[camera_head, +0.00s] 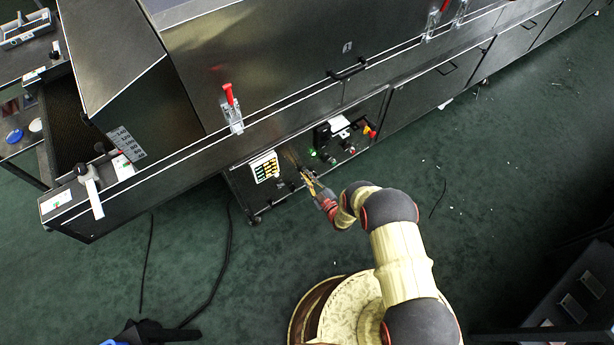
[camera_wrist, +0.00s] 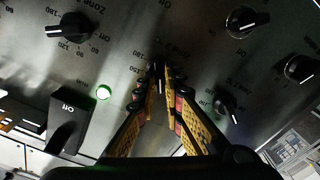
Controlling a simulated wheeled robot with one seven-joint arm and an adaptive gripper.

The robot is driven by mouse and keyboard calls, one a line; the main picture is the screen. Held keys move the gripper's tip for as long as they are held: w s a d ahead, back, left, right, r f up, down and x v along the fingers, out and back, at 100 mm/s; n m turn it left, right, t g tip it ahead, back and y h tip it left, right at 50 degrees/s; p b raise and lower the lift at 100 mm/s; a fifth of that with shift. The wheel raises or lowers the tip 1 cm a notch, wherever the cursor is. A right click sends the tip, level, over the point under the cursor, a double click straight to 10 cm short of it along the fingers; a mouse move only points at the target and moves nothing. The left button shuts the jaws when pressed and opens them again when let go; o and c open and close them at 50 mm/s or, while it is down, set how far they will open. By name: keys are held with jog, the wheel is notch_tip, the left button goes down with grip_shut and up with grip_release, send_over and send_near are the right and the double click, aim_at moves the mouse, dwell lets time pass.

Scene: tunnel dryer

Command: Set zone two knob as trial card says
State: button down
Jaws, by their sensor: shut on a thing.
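My gripper (camera_head: 304,173) reaches the control panel low on the dryer's front. In the wrist view my gripper (camera_wrist: 160,84) has its two fingers closed around a small dark knob (camera_wrist: 158,72). The fingers hide most of that knob.
Other black knobs surround it in the wrist view: one upper left (camera_wrist: 70,25), one upper right (camera_wrist: 242,20), one lower right (camera_wrist: 228,105). A lit green lamp (camera_wrist: 103,92) and a black switch (camera_wrist: 68,118) sit at left. A red-handled clamp (camera_head: 230,105) stands above the panel.

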jog(key=n, duration=0.5)
jog(key=shift+s+f+n, duration=0.1)
jog(key=shift+f+n, duration=0.05)
jog(key=shift+n, duration=0.15)
dwell(0.4)
jog(key=c, duration=1.9)
grip_release()
jog(key=v, duration=1.2)
